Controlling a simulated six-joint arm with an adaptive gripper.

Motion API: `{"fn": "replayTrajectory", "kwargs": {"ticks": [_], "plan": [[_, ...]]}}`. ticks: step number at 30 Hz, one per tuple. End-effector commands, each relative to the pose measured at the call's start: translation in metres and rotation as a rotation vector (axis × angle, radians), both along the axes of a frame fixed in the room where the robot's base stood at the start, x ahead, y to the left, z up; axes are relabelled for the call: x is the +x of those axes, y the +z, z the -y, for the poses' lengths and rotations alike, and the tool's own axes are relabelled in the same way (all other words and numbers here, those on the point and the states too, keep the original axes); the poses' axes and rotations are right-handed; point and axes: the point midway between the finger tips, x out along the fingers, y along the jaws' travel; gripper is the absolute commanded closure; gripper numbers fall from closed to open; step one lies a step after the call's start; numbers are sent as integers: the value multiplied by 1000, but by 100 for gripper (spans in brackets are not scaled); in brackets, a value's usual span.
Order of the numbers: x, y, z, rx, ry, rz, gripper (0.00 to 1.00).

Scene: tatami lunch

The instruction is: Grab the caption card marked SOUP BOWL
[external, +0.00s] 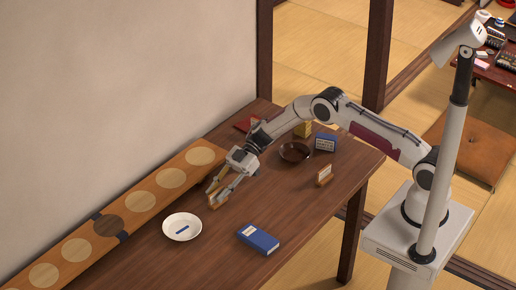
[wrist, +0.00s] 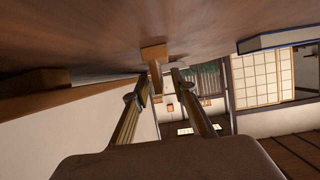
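My gripper (external: 215,189) is low over the table, just right of the long wooden board, with its fingers apart. In the wrist view my gripper (wrist: 160,80) points at a small card on a wooden stand (wrist: 153,52). The card, seen nearly edge-on, is at the fingertips, with a gap to the right finger. In the external view this wooden piece (external: 213,204) is partly hidden by the fingers. Its lettering cannot be read. Another small card on a wooden stand (external: 324,175) stands at the right of the table; its lettering is unreadable too.
A dark bowl (external: 295,153), a blue labelled box (external: 325,142) and a yellow object (external: 303,129) are behind. The long board (external: 130,207) runs along the wall.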

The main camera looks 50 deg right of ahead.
Motion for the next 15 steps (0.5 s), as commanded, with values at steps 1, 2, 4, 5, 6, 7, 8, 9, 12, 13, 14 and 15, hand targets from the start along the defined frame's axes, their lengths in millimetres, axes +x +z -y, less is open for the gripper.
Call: {"fn": "replayTrajectory", "kwargs": {"ticks": [1,2,4,5,6,7,8,9,12,13,14,15], "plan": [[0,0,-1,0,0,0,74],[0,0,-1,0,0,0,74],[0,0,-1,0,-1,0,74],[0,0,-1,0,-1,0,74],[0,0,-1,0,-1,0,74],[0,0,-1,0,-1,0,74],[0,0,-1,0,-1,0,74],[0,0,-1,0,0,0,74],[0,0,-1,0,0,0,74],[0,0,-1,0,-1,0,74],[0,0,-1,0,-1,0,74],[0,0,-1,0,0,0,77]]}}
